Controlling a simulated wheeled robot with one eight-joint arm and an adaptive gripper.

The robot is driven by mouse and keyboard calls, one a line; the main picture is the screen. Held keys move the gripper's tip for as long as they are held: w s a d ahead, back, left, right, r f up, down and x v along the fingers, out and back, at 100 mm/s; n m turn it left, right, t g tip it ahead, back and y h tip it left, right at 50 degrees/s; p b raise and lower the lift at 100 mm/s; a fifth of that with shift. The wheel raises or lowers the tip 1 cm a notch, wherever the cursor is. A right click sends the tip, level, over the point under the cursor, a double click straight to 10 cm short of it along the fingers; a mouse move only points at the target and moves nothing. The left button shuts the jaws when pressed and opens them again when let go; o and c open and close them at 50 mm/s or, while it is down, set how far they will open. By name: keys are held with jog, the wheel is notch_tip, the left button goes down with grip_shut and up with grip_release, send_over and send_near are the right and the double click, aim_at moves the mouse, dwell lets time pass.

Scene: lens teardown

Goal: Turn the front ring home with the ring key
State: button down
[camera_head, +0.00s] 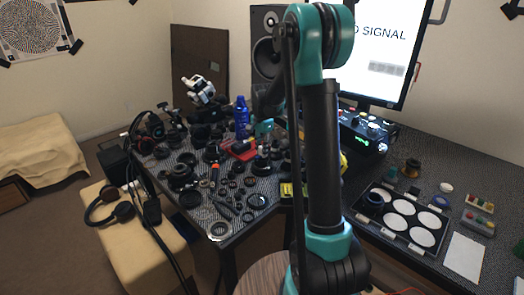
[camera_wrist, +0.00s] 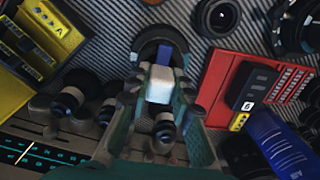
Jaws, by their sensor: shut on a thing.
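In the wrist view my gripper (camera_wrist: 160,75) is shut on a small pale block with a blue part beyond it, which I take to be the ring key (camera_wrist: 159,88). The blue part points at a dark round piece (camera_wrist: 148,48), perhaps the lens with the front ring. I cannot tell whether the key touches it, as the fingers and block cover much of it. In the head view my gripper (camera_head: 264,128) is small and partly hidden by my arm, over the crowded bench.
In the wrist view a red case (camera_wrist: 215,88) and a blue bottle (camera_wrist: 282,140) are close on the right. A yellow case marked A (camera_wrist: 60,30) is at upper left. Lenses and rings crowd the bench. A black tray with white discs (camera_head: 372,226) is at right.

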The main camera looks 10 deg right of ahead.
jog(key=shift+r, duration=0.15)
jog(key=shift+r, duration=1.35)
jog(key=shift+r, duration=0.1)
jog(key=shift+r, duration=1.4)
